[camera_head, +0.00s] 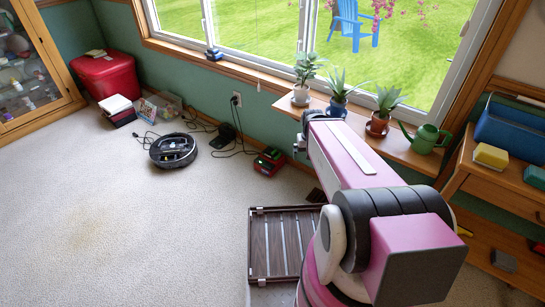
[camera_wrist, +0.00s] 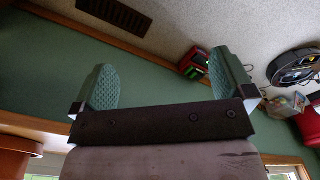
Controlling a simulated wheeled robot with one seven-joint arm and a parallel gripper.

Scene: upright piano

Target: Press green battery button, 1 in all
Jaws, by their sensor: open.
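A button is too small to make out. My gripper (camera_wrist: 163,62) is open and empty, its two green-padded fingers wide apart, in front of the green wall. In the head view my arm hides most of the gripper. The device is apart from the fingers.
A shelf with potted plants (camera_head: 338,108) and a green watering can (camera_head: 426,138) lies close to my arm. A black charger (camera_head: 226,133) with cables and a round robot vacuum (camera_head: 173,150) are left of the device. Open carpet (camera_head: 110,210) lies at left.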

